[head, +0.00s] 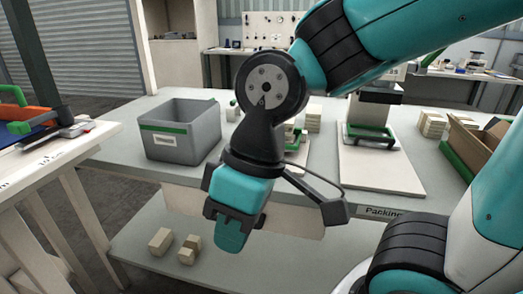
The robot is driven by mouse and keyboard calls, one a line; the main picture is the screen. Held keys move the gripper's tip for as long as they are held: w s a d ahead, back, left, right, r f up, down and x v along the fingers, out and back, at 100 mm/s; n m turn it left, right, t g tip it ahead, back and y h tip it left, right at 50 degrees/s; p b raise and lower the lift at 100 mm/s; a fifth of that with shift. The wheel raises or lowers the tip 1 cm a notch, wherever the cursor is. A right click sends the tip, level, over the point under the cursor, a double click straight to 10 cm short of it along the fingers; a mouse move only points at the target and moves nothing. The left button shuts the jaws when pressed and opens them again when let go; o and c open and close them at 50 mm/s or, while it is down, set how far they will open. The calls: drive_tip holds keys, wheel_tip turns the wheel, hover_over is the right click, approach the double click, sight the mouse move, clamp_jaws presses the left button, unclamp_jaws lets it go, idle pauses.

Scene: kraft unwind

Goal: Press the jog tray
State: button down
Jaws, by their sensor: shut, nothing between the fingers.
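Two small green-framed trays stand on the packing bench; I cannot tell which is the jog tray. One green-framed tray (372,136) sits at the foot of a grey upright device on a white board. The other green-framed tray (299,139) is partly hidden behind my arm and has pale blocks beside it. My gripper (231,238) is shut and empty, pointing down in front of the bench's front edge. In the picture it is below and left of both trays, apart from them.
A grey bin (181,148) with a green strip stands on the bench's left part. Pale blocks (433,124) and an open cardboard box (470,140) are at the right. Loose blocks (187,249) lie on the lower shelf. A side table (50,155) is at the left.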

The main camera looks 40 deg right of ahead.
drive_tip(key=w+d+r+h+p, duration=0.1)
drive_tip(key=w+d+r+p, duration=0.25)
drive_tip(key=w, duration=0.25)
drive_tip(key=w+d+r+h+p, duration=0.1)
drive_tip(key=w+d+r+p, duration=0.3)
drive_tip(key=w, duration=0.3)
drive_tip(key=w+d+h+p, duration=0.1)
drive_tip(key=w+d+p, duration=0.1)
drive_tip(key=w+d, duration=0.2)
drive_tip(key=w+d+h+p, duration=0.1)
drive_tip(key=w+d+p, duration=0.2)
drive_tip(key=d, duration=0.8)
drive_tip(key=shift+w+r, duration=0.25)
drive_tip(key=shift+w, duration=0.55)
drive_tip(key=shift+f, duration=0.1)
wheel_tip(320, 180, down, 14)
drive_tip(key=shift+r+p, duration=0.1)
drive_tip(key=shift+p, duration=0.7)
